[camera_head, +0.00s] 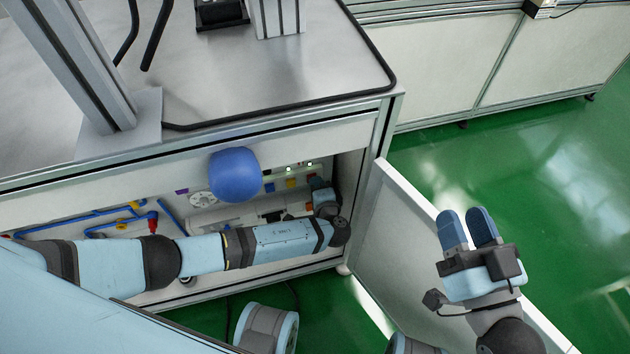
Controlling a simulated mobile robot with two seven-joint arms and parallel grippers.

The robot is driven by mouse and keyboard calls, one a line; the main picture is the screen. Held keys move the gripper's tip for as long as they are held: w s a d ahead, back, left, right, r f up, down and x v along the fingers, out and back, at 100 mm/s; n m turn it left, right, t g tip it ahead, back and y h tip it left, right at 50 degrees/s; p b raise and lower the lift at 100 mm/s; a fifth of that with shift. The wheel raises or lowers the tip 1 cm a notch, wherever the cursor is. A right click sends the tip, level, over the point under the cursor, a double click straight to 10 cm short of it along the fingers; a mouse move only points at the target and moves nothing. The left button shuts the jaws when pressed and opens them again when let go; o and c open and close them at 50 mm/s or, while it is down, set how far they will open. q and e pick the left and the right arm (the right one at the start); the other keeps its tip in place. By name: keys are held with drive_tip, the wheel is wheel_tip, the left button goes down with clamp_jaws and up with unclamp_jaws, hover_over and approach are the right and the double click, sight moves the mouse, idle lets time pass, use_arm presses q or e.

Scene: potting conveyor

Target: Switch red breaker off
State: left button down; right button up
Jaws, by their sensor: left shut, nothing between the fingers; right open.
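I cannot make out a red breaker for certain. Inside the open cabinet (345,165) under the worktop, a row of small parts shows a yellow block (290,183) and small green lights (287,168). My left arm reaches across the cabinet front from the left. My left gripper (319,184) is at the cabinet's right end, close to these parts, shut and empty; whether it touches anything is hidden. My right gripper (468,228) is open and empty, outside the cabinet by the open door, its two blue fingers a little apart.
A rounded blue object (235,175) covers part of the cabinet opening. Blue pipes (100,217) with a red fitting (152,217) run inside at left. The white door (385,225) stands open at right. Green floor (540,190) beyond it is clear.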

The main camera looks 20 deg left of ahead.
idle(0.3)
use_arm(q)
drive_tip(key=shift+w+a+r+g+p, duration=0.2)
drive_tip(key=shift+w+g+p, duration=0.1)
drive_tip(key=shift+p, duration=0.2)
use_arm(e)
drive_tip(key=shift+d+r, duration=0.1)
drive_tip(key=shift+r, duration=0.75)
use_arm(q)
drive_tip(key=shift+s+f, duration=0.1)
use_arm(e)
drive_tip(key=shift+s, duration=0.15)
